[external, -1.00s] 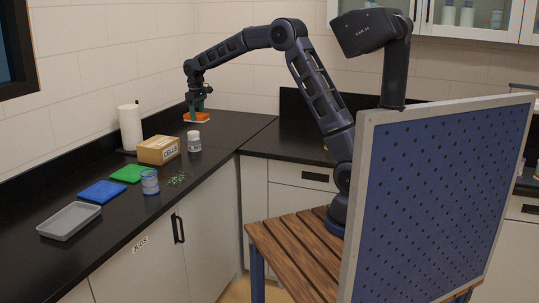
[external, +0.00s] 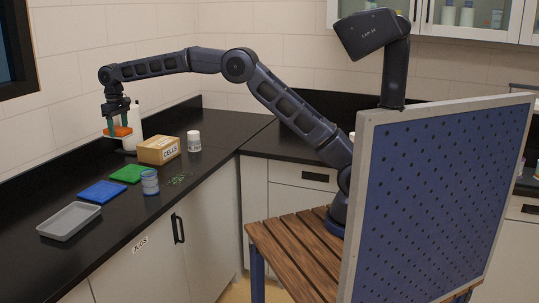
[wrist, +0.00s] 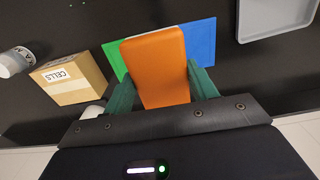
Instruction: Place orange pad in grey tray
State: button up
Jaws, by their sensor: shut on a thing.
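The orange pad (external: 118,132) is held between the fingers of my gripper (external: 117,124), in the air in front of the paper roll in the external view. In the wrist view the orange pad (wrist: 156,68) fills the space between the green fingers of my gripper (wrist: 162,88). The grey tray (external: 69,222) lies empty at the near left end of the black counter. In the wrist view the grey tray (wrist: 279,34) shows at the upper right, apart from the pad and cut off by the frame edge.
A blue pad (external: 103,191) and a green pad (external: 132,174) lie between the tray and the cardboard CELLS box (external: 158,150). A blue-and-clear jar (external: 150,182), a white bottle (external: 194,142) and scattered green bits (external: 179,179) are nearby. The paper roll (external: 133,118) stands behind my gripper.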

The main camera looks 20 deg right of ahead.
jog(key=s+a, duration=1.7)
jog(key=s, duration=0.5)
jog(key=f, duration=1.9)
jog(key=shift+s+a+f, duration=0.15)
jog(key=shift+a+f, duration=0.05)
jog(key=shift+f, duration=0.1)
jog(key=o, duration=1)
jog(key=shift+f, duration=0.1)
notch_tip(320, 180, up, 12)
jog(key=shift+r, duration=0.1)
